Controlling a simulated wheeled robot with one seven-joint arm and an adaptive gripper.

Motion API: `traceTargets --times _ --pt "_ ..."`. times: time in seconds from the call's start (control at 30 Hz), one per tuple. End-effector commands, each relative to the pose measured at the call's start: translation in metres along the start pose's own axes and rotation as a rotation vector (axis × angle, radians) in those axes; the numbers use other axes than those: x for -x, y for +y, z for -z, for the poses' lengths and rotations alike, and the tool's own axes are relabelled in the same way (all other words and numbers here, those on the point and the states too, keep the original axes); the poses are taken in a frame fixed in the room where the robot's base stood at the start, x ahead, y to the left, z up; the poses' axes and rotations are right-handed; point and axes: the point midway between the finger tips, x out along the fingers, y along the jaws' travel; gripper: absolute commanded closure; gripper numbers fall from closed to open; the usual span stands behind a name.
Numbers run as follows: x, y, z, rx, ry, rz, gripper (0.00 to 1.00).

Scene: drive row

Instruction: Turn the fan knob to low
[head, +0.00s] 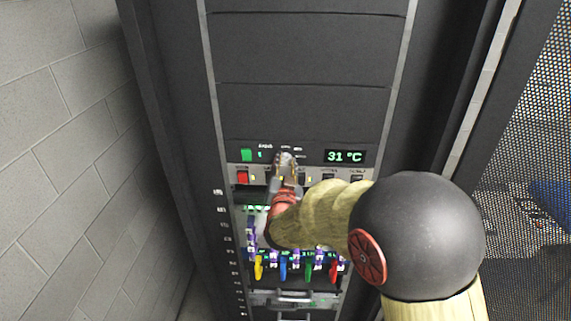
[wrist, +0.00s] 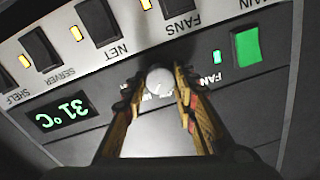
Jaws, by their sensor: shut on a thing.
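The fan knob (wrist: 158,80) is a small, round, pale knob on the dark panel, seen upside down in the wrist view. My gripper (wrist: 157,88) is shut on it, with one finger at each side.
A green square (wrist: 245,47) with a small lit lamp is beside the knob. A 31 °C display (head: 345,157) is to the right in the head view. A row of black rocker switches (wrist: 98,20) and a red switch (head: 242,177) are close by.

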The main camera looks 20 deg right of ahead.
Motion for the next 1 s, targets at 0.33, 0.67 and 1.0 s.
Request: traceTargets --times 0.33,0.67,1.0 --pt "0.0000 -0.0001 0.0001 0.002 0.000 0.000 0.97" --pt "0.0001 -0.0001 -0.0004 0.099 -0.001 0.000 0.98" --pt "0.0000 -0.0003 0.0000 0.369 -0.009 -0.003 0.98"
